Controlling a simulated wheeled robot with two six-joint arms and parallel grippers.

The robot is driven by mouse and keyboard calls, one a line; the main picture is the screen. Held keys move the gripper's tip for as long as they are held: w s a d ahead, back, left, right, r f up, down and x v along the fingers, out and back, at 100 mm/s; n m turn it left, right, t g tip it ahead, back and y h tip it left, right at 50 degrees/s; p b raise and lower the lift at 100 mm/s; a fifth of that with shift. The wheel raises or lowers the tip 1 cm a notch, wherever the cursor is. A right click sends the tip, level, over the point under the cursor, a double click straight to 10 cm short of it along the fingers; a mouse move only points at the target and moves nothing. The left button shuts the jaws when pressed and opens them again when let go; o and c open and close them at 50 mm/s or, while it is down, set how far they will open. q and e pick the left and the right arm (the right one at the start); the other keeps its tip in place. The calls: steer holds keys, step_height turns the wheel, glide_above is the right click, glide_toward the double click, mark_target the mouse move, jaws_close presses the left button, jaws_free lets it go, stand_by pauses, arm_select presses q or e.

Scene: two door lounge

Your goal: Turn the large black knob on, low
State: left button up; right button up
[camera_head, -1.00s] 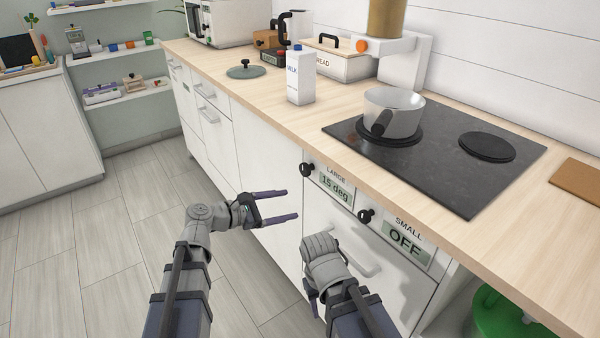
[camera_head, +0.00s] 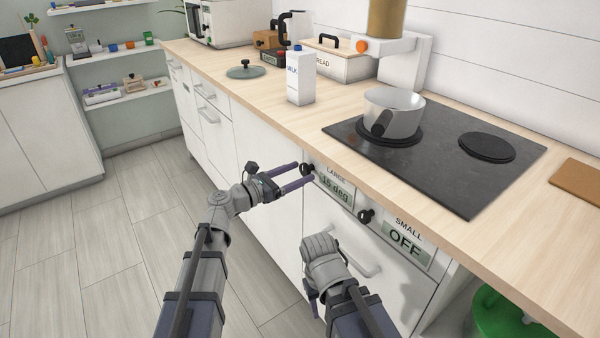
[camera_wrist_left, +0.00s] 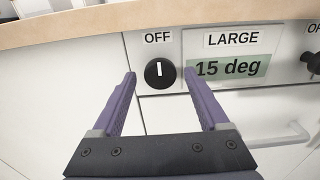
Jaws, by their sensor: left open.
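The large black knob (camera_head: 307,169) is on the cabinet front below the counter edge, left of the LARGE label. In the left wrist view the round knob (camera_wrist_left: 160,73) shows a white mark pointing nearly straight up, under an OFF label (camera_wrist_left: 158,38). The LARGE display (camera_wrist_left: 228,68) reads 15 deg; it also shows in the head view (camera_head: 334,188). My left gripper (camera_head: 304,172) is open, its purple fingers pointing at the knob, one on either side in the wrist view. Whether they touch it is unclear. My right gripper (camera_head: 310,293) hangs low before the drawer, its fingers mostly hidden.
The small knob (camera_head: 365,216) and its display reading OFF (camera_head: 404,244) sit to the right. A drawer handle (camera_head: 358,259) sticks out below. A pot (camera_head: 394,108) stands on the black hob (camera_head: 440,165). The milk carton (camera_head: 300,80) stands on the counter.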

arm_select(q)
steer(key=shift+w+d, duration=0.3)
steer(key=shift+d, duration=0.15)
jaws_close()
stand_by(0.4)
steer(key=m, duration=0.5)
steer(key=shift+m, duration=0.4)
steer(key=m, duration=0.6)
steer(key=shift+m, duration=0.3)
stand_by(0.4)
